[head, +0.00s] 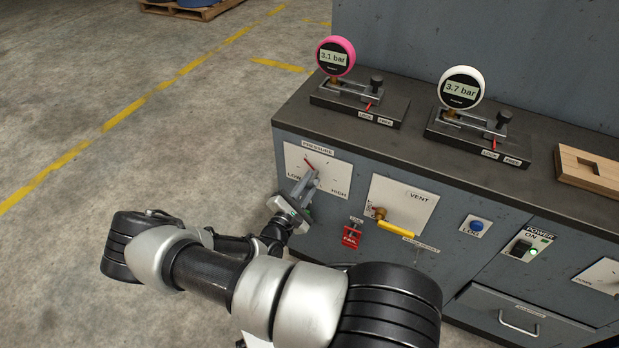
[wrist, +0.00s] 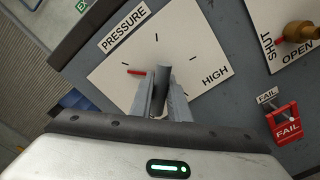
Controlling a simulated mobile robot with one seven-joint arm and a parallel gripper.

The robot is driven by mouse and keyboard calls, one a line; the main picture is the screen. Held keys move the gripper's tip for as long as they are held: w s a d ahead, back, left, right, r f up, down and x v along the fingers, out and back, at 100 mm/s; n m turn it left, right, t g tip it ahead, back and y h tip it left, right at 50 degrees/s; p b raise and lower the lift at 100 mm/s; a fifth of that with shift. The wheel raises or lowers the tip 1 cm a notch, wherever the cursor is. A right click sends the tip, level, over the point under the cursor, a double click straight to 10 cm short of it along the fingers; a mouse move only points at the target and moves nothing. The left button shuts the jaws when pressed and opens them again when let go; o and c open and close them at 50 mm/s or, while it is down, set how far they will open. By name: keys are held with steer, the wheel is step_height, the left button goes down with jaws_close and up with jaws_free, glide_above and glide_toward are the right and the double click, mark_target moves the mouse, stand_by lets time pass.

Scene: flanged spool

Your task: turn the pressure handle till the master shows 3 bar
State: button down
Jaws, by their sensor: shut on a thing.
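The pressure handle sits on a white panel (head: 328,178) marked PRESSURE, LOW and HIGH. Its red pointer (head: 309,163) points to the upper left, and it also shows in the wrist view (wrist: 136,72). A pink-rimmed gauge (head: 336,57) reads 3.1 bar. A white-rimmed gauge (head: 461,88) reads 3.7 bar. I see no label telling which gauge is the master.
Right of the pressure panel are the vent panel with a yellow lever (head: 398,229), a red FAIL tag (head: 352,236), a blue button (head: 476,226) and a power switch (head: 522,248). A wooden block (head: 590,168) lies on the bench top.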

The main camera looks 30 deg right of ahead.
steer(key=shift+f+m, duration=0.15)
steer(key=shift+m, duration=0.35)
steer(key=c, duration=1.7)
jaws_free()
steer(key=shift+o, duration=0.2)
steer(key=shift+a+p, duration=0.1)
steer(key=shift+p, duration=0.2)
steer(key=v, duration=1.7)
steer(key=shift+p, duration=0.45)
steer(key=shift+s+a, duration=0.1)
steer(key=shift+s, duration=0.05)
steer(key=shift+c, duration=0.3)
